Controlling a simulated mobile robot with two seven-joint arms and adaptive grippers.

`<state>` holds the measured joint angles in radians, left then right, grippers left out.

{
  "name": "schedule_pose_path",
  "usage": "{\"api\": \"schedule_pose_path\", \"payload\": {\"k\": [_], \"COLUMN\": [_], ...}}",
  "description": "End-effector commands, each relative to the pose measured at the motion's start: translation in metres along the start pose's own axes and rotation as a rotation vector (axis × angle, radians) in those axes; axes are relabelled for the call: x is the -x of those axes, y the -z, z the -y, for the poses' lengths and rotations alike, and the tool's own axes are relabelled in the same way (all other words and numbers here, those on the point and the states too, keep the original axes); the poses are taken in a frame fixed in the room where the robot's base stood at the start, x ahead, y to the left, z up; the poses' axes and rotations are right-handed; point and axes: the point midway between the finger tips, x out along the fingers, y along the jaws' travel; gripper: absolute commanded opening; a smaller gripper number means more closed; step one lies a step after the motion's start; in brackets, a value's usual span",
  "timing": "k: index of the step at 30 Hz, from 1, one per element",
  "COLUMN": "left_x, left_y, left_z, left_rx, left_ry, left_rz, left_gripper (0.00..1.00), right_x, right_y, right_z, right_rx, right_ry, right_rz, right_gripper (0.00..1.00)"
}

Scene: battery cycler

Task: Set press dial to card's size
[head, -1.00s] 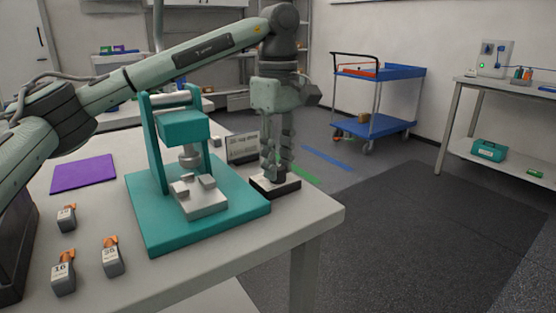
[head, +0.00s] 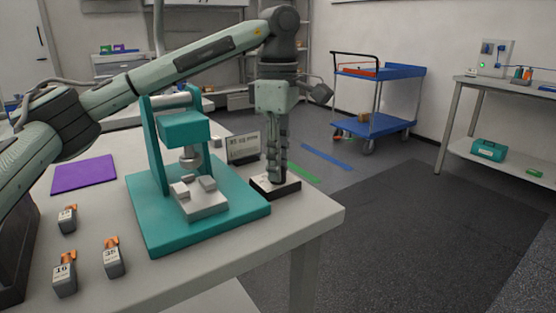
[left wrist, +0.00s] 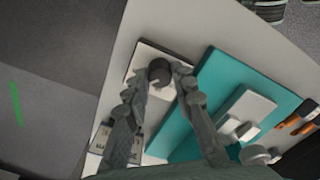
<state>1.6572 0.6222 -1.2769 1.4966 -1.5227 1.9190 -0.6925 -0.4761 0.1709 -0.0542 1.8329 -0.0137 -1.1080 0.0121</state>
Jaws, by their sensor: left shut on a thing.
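My left gripper (head: 274,178) points straight down at the small dial box (head: 289,189), a black box with a pale top beside the teal press (head: 158,220). In the left wrist view the gripper (left wrist: 162,74) is shut on the round dark dial knob (left wrist: 159,70) on the box's white top (left wrist: 147,58). The dial's marks and pointer cannot be made out. The card (head: 243,147) stands upright behind the press, left of the gripper; its line seems to end in "sq mm", but the number is too small to read surely. My right gripper is out of view.
Several grey crimp dies with copper tops, one marked 16 (head: 64,275) and one marked 35 (head: 112,258), stand at the table's front left. A purple mat (head: 84,174) lies behind them. The table's right edge is close to the dial box.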

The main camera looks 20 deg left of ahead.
Motion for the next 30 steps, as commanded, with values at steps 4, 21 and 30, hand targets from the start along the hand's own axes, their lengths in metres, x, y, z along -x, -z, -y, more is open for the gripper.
{"api": "schedule_pose_path", "payload": {"k": [4, 21, 30], "left_x": [0.0006, 0.0007, 0.0008], "left_y": [-0.0004, -0.0002, -0.0002], "left_z": [0.0000, -0.0003, -0.0004], "left_rx": [0.106, 0.310, 0.313], "left_ry": [0.000, -0.002, -0.002], "left_rz": [0.000, 0.000, 0.001], "left_gripper": [0.00, 0.00, 0.00], "right_x": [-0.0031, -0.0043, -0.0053], "right_y": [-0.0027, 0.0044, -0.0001], "right_z": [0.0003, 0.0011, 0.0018], "right_rx": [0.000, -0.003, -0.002], "right_ry": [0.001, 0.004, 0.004], "right_rz": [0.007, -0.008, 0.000], "right_gripper": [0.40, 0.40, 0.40]}}
